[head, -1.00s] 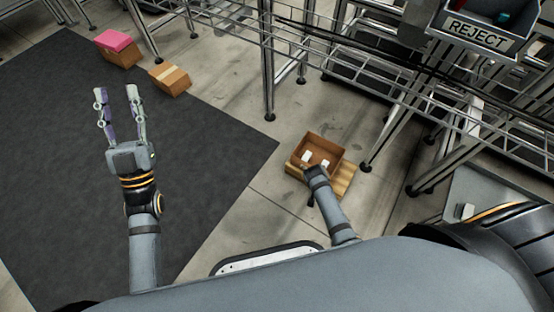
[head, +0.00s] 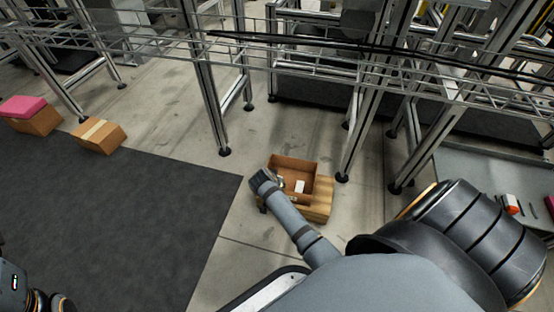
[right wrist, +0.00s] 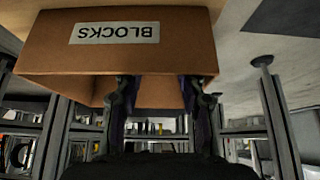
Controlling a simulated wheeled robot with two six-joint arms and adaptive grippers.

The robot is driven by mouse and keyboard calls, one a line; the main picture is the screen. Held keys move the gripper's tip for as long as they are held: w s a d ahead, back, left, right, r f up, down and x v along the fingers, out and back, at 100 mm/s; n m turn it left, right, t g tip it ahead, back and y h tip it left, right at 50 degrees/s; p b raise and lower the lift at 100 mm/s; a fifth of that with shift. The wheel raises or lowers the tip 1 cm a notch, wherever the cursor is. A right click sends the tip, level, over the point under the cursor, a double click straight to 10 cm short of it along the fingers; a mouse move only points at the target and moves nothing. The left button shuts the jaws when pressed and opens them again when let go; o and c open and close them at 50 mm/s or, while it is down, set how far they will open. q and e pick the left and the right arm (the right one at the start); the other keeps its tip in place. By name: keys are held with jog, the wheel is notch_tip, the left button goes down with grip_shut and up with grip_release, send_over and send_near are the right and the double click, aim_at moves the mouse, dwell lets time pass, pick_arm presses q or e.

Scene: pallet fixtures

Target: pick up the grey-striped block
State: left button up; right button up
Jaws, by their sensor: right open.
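An open brown cardboard box (head: 316,172) stands on the floor in the head view. It holds a small whitish block (head: 300,187); its stripes are too small to make out. Another pale thing in the box, beside my right wrist, is partly hidden, and I cannot tell what it is. My right gripper (right wrist: 160,88) is open and at the box's open side in the right wrist view, with no block visible between its fingers. In that view the box wall carries an upside-down "BLOCKS" label (right wrist: 114,33). My left gripper's fingers are out of frame.
A grey table (head: 470,185) with small items is at right. Two cartons (head: 98,136) lie far left. The dark mat (head: 130,220) is clear.

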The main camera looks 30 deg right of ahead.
jog(key=b+x, duration=0.3)
jog(key=x, duration=0.2)
jog(key=shift+s+a+b, duration=0.1)
jog(key=shift+a+b, duration=0.05)
jog(key=shift+b, duration=0.25)
jog(key=shift+f, duration=0.15)
jog(key=shift+r, duration=0.2)
grip_shut()
